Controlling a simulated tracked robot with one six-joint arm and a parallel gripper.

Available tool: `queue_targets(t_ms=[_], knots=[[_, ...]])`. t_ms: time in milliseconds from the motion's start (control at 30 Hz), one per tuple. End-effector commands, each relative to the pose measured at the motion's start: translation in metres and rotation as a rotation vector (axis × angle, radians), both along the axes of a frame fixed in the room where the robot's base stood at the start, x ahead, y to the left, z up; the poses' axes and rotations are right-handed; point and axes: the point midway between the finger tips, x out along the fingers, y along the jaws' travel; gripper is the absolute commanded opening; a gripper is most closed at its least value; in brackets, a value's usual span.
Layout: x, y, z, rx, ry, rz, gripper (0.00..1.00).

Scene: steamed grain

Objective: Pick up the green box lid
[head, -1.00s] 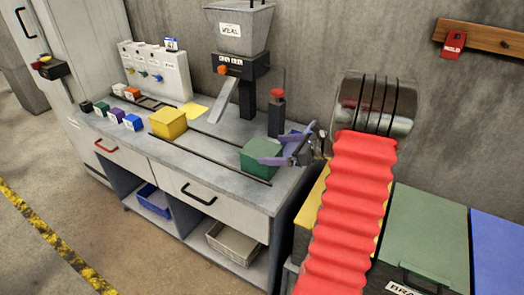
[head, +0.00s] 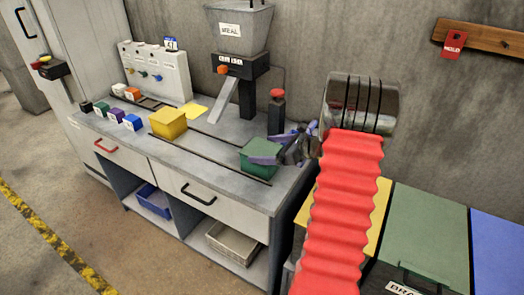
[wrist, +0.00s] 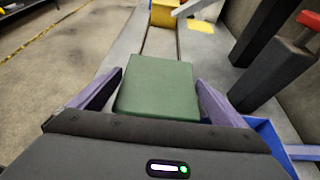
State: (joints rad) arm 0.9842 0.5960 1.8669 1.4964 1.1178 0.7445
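The green box with its green lid (head: 262,146) sits at the right end of the grey counter. In the wrist view the flat lid (wrist: 158,90) lies between my two purple fingers. My gripper (head: 268,149) is open around the lid, one finger along each side; it also shows in the wrist view (wrist: 158,78). A narrow gap shows on the left side of the lid; contact on the right side is hard to tell.
A yellow box (head: 168,123) stands farther left on the counter between dark rails. A black post with a red top (head: 277,112) stands just behind the green box. A blue tray (wrist: 268,135) lies right of my gripper. The meal hopper (head: 238,32) stands at the back.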

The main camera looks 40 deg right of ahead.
Motion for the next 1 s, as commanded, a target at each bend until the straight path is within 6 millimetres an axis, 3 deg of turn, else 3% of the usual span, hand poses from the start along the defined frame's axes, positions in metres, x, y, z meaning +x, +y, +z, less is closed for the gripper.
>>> queue_targets(t_ms=[400, 767, 1000], knots=[[0.0, 0.0, 0.0, 0.0, 0.0, 0.0, 0.66], [0.0, 0.0, 0.006, -0.001, -0.001, -0.001, 0.65], [0.0, -0.001, 0.037, -0.004, -0.004, 0.0, 0.65]])
